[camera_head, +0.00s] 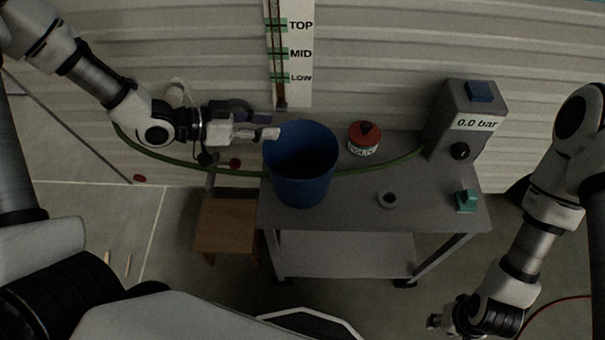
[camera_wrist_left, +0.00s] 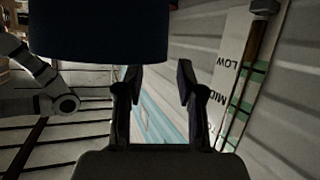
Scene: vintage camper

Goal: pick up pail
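The blue pail (camera_head: 302,180) stands upright on the left part of a grey table. It is open at the top and looks empty. My left gripper (camera_head: 268,126) is at the pail's left rim, pointing right, with its fingertips by the rim's upper left edge. In the left wrist view, its two fingers (camera_wrist_left: 160,75) are spread with nothing between them, and the dark blue pail (camera_wrist_left: 100,32) lies just beyond the tips. I cannot tell whether they touch. My right gripper (camera_head: 440,320) is low at the right, away from the table; its fingers are too unclear to read.
The grey table (camera_head: 345,205) also holds a red-topped container (camera_head: 364,140), a small grey ring (camera_head: 387,199), a teal piece (camera_head: 466,201) and a gauge box (camera_head: 465,120). A green hose (camera_head: 190,163) runs behind the pail. A wooden stool (camera_head: 227,228) stands left of the table.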

